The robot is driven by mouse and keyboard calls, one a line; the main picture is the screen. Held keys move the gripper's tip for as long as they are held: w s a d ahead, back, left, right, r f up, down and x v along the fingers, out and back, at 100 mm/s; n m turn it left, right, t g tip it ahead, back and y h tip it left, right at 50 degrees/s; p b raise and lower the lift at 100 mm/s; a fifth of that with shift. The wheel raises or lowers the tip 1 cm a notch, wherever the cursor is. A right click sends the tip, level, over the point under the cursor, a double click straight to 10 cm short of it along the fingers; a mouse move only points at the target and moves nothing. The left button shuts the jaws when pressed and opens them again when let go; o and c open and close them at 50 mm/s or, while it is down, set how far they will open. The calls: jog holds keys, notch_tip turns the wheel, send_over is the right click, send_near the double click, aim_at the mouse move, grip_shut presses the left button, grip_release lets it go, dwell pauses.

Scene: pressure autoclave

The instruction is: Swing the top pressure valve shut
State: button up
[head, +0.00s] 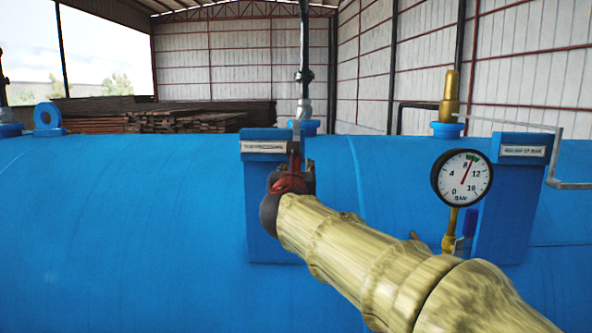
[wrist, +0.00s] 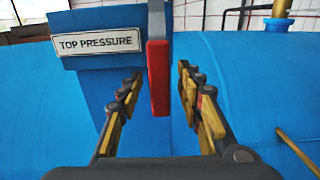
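The top pressure valve's lever shows in the wrist view as a grey metal bar ending in a red grip (wrist: 158,78), hanging straight down. My gripper (wrist: 160,76) is open, with one finger on each side of the red grip and visible gaps between. In the head view my gripper (head: 290,180) is at the lever, in front of the blue bracket (head: 272,225), and hides most of the red grip. The white "TOP PRESSURE" label (wrist: 95,43) is on the blue bracket, left of the lever. The grey valve fitting (head: 304,110) stands above on the vessel.
The large blue vessel (head: 110,230) spans the view. To the right are a round pressure gauge (head: 462,178), a second labelled bracket (head: 512,200), a brass valve (head: 450,98) and a bent metal rod (head: 553,160). A dark vertical pipe (head: 305,40) rises above the top valve.

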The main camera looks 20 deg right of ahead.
grip_shut()
dwell(0.5)
dwell(0.4)
